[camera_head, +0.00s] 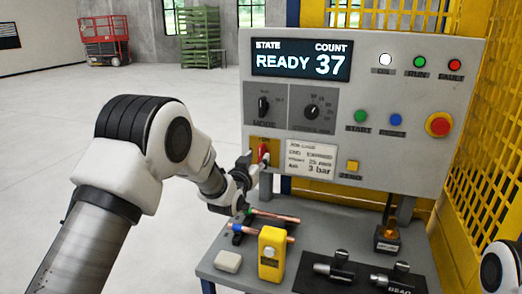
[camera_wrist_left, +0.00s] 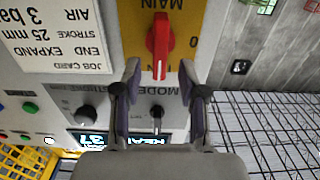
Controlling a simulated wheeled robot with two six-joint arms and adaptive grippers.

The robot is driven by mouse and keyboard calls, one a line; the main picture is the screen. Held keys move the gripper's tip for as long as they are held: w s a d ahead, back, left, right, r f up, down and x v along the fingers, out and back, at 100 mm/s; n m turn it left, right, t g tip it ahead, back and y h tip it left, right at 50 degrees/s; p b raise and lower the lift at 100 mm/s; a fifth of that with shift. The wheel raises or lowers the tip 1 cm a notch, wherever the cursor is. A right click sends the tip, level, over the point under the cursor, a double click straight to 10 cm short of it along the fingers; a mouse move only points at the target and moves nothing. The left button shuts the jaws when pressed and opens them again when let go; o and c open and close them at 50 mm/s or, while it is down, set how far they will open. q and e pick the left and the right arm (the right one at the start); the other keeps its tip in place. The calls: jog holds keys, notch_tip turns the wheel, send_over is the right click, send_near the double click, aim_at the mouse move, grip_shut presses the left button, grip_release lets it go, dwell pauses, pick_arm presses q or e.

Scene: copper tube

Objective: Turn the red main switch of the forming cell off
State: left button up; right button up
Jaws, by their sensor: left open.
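The red main switch (camera_head: 264,151) sits on a yellow plate at the lower left of the grey control panel (camera_head: 400,120). In the left wrist view, which is upside down, the red handle (camera_wrist_left: 159,38) stands upright on the yellow plate, with MAIN above it and a 0 to its right. My left gripper (camera_head: 256,164) is in front of the plate in the head view. My right gripper is out of view.
The mode knob (camera_head: 264,105) and another selector (camera_head: 312,110) sit above the switch. A red emergency button (camera_head: 439,125) is at the right. Below, the bench (camera_head: 235,284) carries copper tubes (camera_head: 272,215), a yellow device (camera_head: 271,255) and black tools. Yellow mesh fencing stands behind.

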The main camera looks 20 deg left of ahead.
aim_at(260, 155)
pick_arm(q)
jog(key=w, duration=0.4)
jog(key=shift+d+f+p, duration=0.1)
jog(key=shift+f+p, duration=0.2)
jog(key=shift+f, duration=0.05)
jog(key=shift+r, duration=0.1)
jog(key=shift+s+r, duration=0.1)
jog(key=shift+s, duration=0.15)
jog(key=shift+c, duration=1.4)
grip_shut()
